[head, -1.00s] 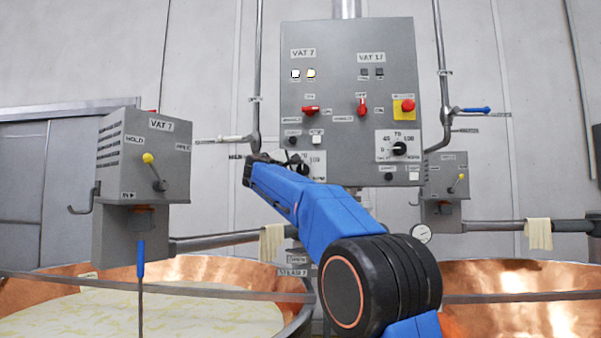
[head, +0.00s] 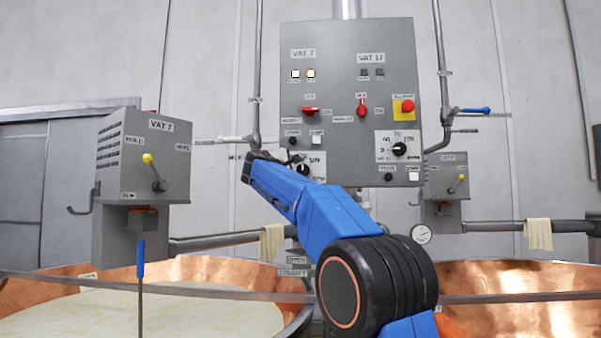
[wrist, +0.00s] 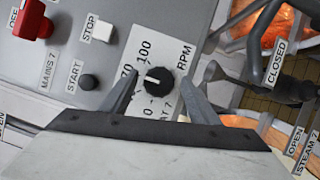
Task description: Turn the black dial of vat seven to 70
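The black dial of vat seven (wrist: 159,81) sits on a white RPM scale plate (wrist: 143,66). In the wrist view its white mark points left, roughly toward the 70; the exact reading is unclear. My gripper (wrist: 160,85) is open, one finger on each side of the dial, with visible gaps between fingers and dial. The left finger covers part of the scale. In the head view the dial (head: 303,170) shows just right of my gripper (head: 262,160), which hides the plate's left part.
The control panel (head: 345,90) carries red switches, a red emergency button (head: 407,106) and a second dial (head: 399,149) for vat 17. Beside the dial in the wrist view are the black START button (wrist: 89,82) and white STOP button (wrist: 102,32). Copper vats (head: 510,280) stand below.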

